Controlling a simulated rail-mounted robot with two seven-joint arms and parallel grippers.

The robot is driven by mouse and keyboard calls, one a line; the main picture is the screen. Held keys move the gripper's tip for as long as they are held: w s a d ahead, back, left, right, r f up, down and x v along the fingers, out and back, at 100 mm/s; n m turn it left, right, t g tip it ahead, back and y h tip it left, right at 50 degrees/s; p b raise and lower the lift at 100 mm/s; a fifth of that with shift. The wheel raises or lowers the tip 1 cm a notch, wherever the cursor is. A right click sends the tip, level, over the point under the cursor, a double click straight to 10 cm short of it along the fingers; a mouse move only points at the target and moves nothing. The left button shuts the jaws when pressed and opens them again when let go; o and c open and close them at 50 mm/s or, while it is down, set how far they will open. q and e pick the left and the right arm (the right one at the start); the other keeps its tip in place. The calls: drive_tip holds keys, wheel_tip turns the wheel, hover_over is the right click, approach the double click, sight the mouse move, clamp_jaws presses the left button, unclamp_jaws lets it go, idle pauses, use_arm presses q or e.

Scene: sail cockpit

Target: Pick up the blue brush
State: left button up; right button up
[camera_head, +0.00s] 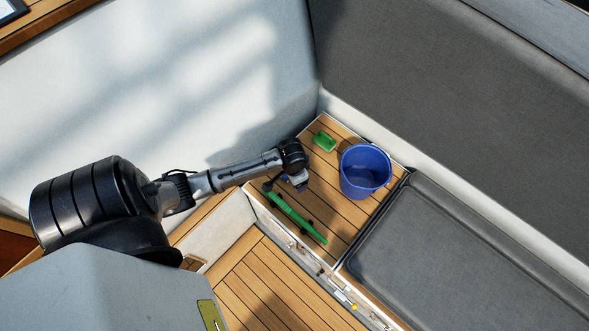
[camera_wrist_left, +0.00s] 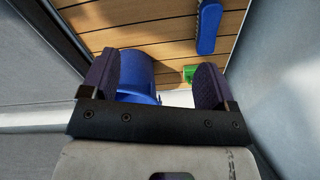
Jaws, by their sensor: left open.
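The blue brush (camera_wrist_left: 208,27) lies on the slatted wood at the top of the left wrist view, beyond and outside the fingers. In the head view I cannot make it out clearly; my left gripper covers much of that spot. My left gripper (camera_head: 297,181) hangs over the wooden corner seat, left of the blue bucket (camera_head: 365,172). In the left wrist view my left gripper (camera_wrist_left: 156,76) is open, its two dark pads well apart. No object is gripped. The bucket (camera_wrist_left: 136,76) shows behind the left pad and between the pads. My right gripper is in neither view.
A long green-handled tool (camera_head: 297,217) lies along the front edge of the wooden seat (camera_head: 345,222). A small green object (camera_head: 324,140) lies near the back corner. A white wall rises at the left, and a grey cushion (camera_head: 455,255) adjoins the seat at the right.

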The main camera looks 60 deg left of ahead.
use_arm(q)
drive_tip(key=w+a+f+n+b, duration=0.2)
drive_tip(key=w+a+f+b, duration=0.2)
drive_tip(key=a+f+b, duration=0.25)
drive_tip(key=w+a+f+n+b, duration=0.2)
drive_tip(key=w+a+f+b, duration=0.3)
drive_tip(key=a, duration=0.3)
drive_tip(key=shift+g, duration=0.4)
drive_tip(key=f+b, duration=0.1)
drive_tip(key=f, duration=0.2)
drive_tip(key=f+b, duration=0.2)
drive_tip(key=s+f+b, duration=0.1)
drive_tip(key=f, duration=0.2)
drive_tip(key=shift+a+f, duration=0.15)
drive_tip(key=shift+f, duration=0.15)
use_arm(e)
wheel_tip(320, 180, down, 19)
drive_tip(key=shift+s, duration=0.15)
use_arm(q)
drive_tip(key=shift+d+f+b, duration=0.2)
drive_tip(key=shift+f+b, duration=1.55)
drive_tip(key=shift+f, duration=0.9)
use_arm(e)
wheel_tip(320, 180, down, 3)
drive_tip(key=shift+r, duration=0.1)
use_arm(q)
drive_tip(key=shift+r, duration=0.1)
